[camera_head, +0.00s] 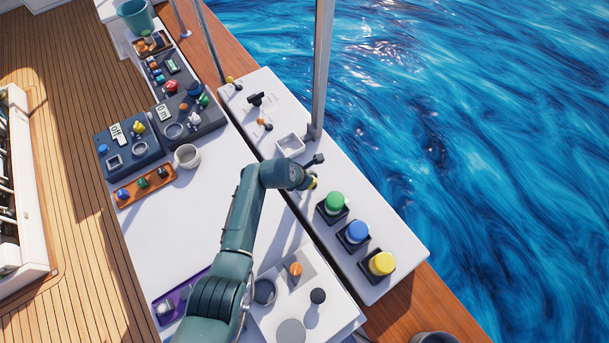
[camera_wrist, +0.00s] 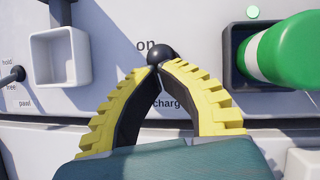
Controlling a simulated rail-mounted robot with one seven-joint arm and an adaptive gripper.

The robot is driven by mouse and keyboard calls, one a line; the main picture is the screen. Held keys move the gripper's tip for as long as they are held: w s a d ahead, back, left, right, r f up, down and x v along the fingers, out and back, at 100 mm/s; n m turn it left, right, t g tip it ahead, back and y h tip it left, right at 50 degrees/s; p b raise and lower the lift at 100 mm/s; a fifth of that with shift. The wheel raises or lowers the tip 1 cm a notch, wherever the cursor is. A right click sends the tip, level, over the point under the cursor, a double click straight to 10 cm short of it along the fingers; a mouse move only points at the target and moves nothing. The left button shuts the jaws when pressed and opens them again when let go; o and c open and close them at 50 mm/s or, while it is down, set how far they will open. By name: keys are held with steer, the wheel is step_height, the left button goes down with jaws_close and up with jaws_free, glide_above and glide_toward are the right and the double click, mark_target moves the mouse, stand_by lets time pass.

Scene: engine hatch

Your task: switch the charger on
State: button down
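The charger switch shows in the wrist view as a black ball knob (camera_wrist: 160,53) on a pale panel, just below the printed word "on" and above a partly covered word starting "charge". My gripper (camera_wrist: 158,68) has its two yellow ribbed fingers drawn together into a point, with the tips right at the lower side of the knob. The tips look closed on each other below the ball; the stem is hidden. In the head view my gripper (camera_head: 312,182) is over the panel between a white square box and the green button, and the knob cannot be made out surely there.
A green button (camera_wrist: 285,45) stands close right of my fingers in the wrist view, and a white open box (camera_wrist: 60,57) left of them. The head view shows blue (camera_head: 357,232) and yellow (camera_head: 381,263) buttons beyond the green one. A metal post (camera_head: 321,70) rises near the box.

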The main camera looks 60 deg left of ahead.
steer(key=shift+w, duration=0.45)
steer(key=shift+r, duration=0.15)
steer(key=shift+r+p, duration=0.75)
steer(key=shift+p, duration=0.15)
steer(key=w+p+v, duration=0.1)
steer(key=p+v, duration=0.5)
steer(key=v, duration=0.7)
steer(key=shift+d+r, duration=0.2)
steer(key=shift+r, duration=0.1)
